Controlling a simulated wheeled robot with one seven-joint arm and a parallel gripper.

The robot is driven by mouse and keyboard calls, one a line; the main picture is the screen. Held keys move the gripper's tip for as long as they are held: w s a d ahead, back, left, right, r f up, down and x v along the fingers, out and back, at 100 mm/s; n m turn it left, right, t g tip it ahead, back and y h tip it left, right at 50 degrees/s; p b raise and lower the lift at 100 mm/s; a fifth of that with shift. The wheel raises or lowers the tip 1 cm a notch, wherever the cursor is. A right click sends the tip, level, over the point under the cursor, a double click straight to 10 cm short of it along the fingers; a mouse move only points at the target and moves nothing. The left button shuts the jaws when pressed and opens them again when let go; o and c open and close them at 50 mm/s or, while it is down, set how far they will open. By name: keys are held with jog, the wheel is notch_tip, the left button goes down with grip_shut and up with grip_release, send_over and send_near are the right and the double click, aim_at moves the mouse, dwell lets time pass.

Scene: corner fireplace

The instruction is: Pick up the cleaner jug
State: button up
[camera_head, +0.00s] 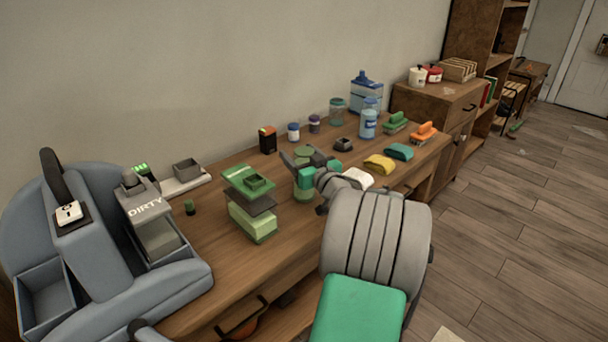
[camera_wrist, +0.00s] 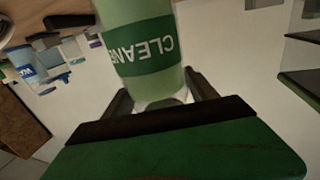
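The cleaner jug (camera_head: 303,189) is pale green with a darker green band and stands on the wooden desk, partly hidden by my gripper. In the wrist view the jug (camera_wrist: 143,55) fills the upper middle, its band reading "CLEAN" upside down, the rest cut off. My gripper (camera_head: 306,161) is at the jug, its fingers spread. In the wrist view my gripper (camera_wrist: 155,88) has one finger at each side of the jug's lower visible end. I see no clear squeeze on the jug, and the exact contact is hidden.
A green stacked box (camera_head: 252,222) stands close left of the jug. A grey bin unit marked "DIRTY" (camera_head: 150,208) is further left. The wall (camera_head: 230,70) runs behind.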

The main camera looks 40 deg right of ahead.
grip_shut()
dwell(0.5)
